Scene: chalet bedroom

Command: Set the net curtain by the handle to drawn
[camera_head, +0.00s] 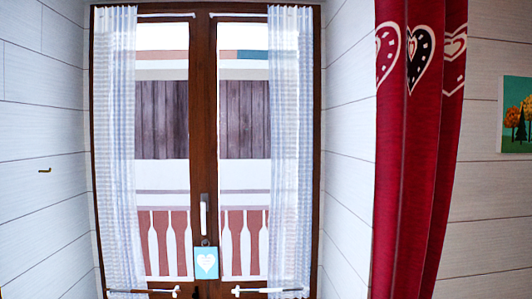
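Two sheer white net curtain panels hang over a brown-framed double window. The left panel (120,150) is gathered at the left side of the left pane. The right panel (290,150) is gathered at the right side of the right pane. Bare glass shows between them. Near the lower edge, a thin bar (150,291) with a pale end reaches inward from the left panel, and a similar bar (268,290) reaches inward from the right panel. A white window handle (203,217) sits on the middle post. Neither of my grippers is in view.
A blue plaque with a white heart (206,264) hangs below the window handle. A heavy red curtain with hearts (415,170) hangs right of the window. A small hook (45,170) is on the left wall, and a tree picture (517,115) on the right wall.

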